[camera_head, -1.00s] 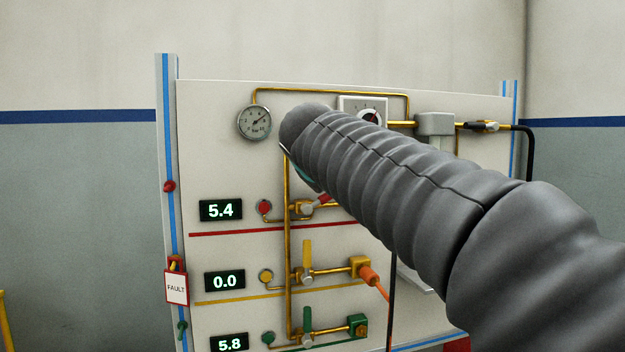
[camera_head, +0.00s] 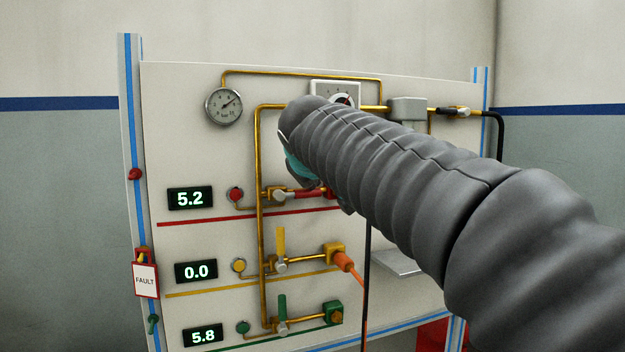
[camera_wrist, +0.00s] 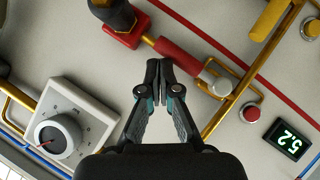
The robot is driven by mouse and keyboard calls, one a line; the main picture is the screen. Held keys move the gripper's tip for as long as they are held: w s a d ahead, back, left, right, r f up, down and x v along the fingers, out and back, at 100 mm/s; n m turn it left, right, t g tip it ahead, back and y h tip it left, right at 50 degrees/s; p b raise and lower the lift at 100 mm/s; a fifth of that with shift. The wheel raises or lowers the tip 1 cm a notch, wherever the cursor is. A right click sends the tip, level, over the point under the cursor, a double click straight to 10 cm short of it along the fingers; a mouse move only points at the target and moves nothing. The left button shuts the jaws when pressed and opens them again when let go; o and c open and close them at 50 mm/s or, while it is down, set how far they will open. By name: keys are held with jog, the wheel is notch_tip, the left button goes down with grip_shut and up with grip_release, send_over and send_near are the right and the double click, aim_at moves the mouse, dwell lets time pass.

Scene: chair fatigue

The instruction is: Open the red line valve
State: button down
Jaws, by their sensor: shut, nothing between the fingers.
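The red line valve has a red lever (camera_head: 308,194) that lies nearly level along its brass pipe, above the red stripe. In the wrist view the lever (camera_wrist: 180,56) runs in line with the pipe, from a grey pivot towards a red fitting (camera_wrist: 122,35) with a dark plug. The red line's display (camera_head: 190,198) reads 5.2. My gripper (camera_wrist: 159,68) is shut and empty, its fingertips close beside the lever's fitting-side half. I cannot tell if they touch it. In the head view my arm hides most of the gripper and the lever's far end.
The yellow lever (camera_head: 281,241) and green lever (camera_head: 282,307) stand upright, across their pipes. A gauge (camera_head: 223,105) is at the upper left. A dial box (camera_wrist: 66,122) is left of the gripper in the wrist view. An orange hose plug (camera_head: 346,263) and a small shelf (camera_head: 398,262) jut out below.

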jog(key=shift+r, duration=0.1)
dwell(0.3)
jog(key=s+d+r+p, duration=0.2)
jog(key=s+d+r, duration=0.1)
jog(key=s+r, duration=0.5)
jog(key=shift+s+d+r, duration=0.2)
jog(key=shift+r, duration=0.45)
